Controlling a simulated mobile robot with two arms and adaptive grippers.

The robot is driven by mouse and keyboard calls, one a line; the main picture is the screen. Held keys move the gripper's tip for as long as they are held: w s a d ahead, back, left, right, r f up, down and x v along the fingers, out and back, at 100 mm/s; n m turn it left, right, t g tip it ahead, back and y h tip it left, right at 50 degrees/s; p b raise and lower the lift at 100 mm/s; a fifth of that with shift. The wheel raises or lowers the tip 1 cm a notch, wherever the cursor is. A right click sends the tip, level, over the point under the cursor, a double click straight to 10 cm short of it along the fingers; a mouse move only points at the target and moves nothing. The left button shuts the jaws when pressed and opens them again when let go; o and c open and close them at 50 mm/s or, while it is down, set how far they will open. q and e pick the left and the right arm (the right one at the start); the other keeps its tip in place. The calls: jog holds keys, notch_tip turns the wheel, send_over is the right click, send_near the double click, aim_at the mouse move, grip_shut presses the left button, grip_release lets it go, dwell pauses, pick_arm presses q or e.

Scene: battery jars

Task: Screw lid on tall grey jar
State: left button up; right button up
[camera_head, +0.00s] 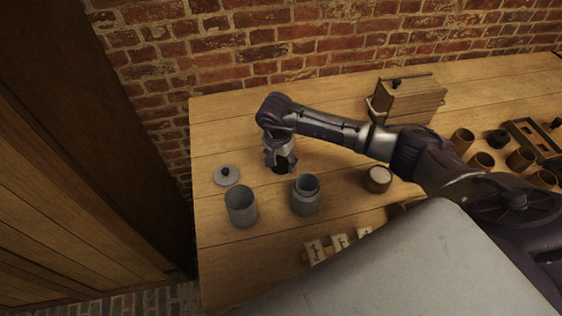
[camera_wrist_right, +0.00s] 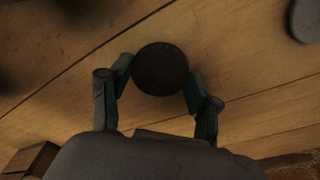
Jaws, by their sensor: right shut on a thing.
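A grey jar with a narrower threaded-looking neck (camera_head: 305,197) stands open on the table. A wider open grey jar (camera_head: 241,208) stands left of it; I cannot tell for sure which is the tall one. My right gripper (camera_head: 280,163) points down behind the two jars, apart from both. It is shut on a dark round piece (camera_wrist_right: 160,69), which sits between the fingertips in the right wrist view; whether it is a lid or a lid's knob is unclear. A grey lid with a black knob (camera_head: 227,175) lies flat left of the gripper. My left gripper is out of view.
A small jar with a pale top (camera_head: 378,179) stands right of the grey jars. Small marked wooden blocks (camera_head: 340,242) are in front. A wooden box (camera_head: 409,97) is at the back; several brown cups (camera_head: 481,162) are far right. The back left tabletop is clear.

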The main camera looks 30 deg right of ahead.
aim_at(280, 166)
pick_arm(q)
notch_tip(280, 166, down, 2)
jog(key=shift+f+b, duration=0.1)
jog(key=shift+b, duration=0.9)
pick_arm(e)
notch_tip(280, 166, up, 10)
jog(key=s+a+r+n, duration=0.3)
jog(key=s+n, duration=0.3)
jog(key=s, duration=0.1)
jog(key=s+a+r+n+y, duration=0.1)
jog(key=s+a+r+n, duration=0.1)
jog(key=s+n, duration=0.4)
jog(key=shift+s+a+r+t, duration=0.3)
jog(key=shift+s+a+r, duration=0.1)
jog(key=shift+s+a, duration=0.6)
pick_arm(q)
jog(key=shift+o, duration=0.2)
pick_arm(e)
jog(key=shift+s+d, duration=0.1)
jog(key=shift+d, duration=0.05)
